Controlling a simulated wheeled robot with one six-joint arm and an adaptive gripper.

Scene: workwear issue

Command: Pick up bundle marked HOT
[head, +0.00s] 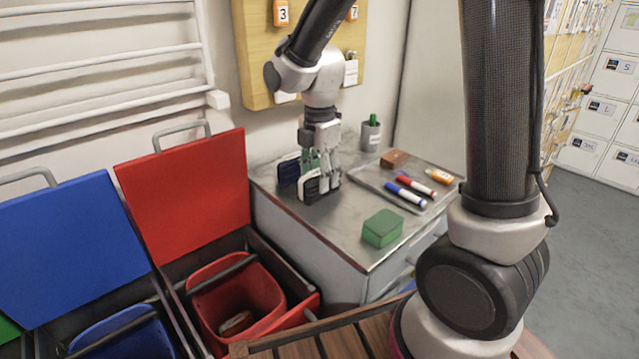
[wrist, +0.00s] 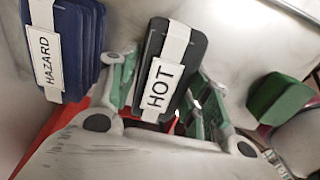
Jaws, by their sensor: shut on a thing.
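The bundle marked HOT (wrist: 184,59) is dark grey to black with a white band and a white label, and its lettering is readable in the wrist view. My gripper (wrist: 163,88) is shut on it, with a green-padded finger on either side. In the head view my gripper (head: 320,172) points down over the left part of the grey cabinet top, and the dark HOT bundle (head: 309,191) shows at its fingers. I cannot tell whether the bundle touches the top. A blue bundle marked HAZARD (wrist: 76,40) stands close on its left, apart from my fingers; it also shows in the head view (head: 288,172).
On the cabinet top (head: 335,232) are a green block (head: 382,228), a tray (head: 375,182) with markers, and a grey cup (head: 371,134). A red bin (head: 225,290) and a blue bin (head: 120,335) with raised lids stand left. A pegboard (head: 250,60) is behind.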

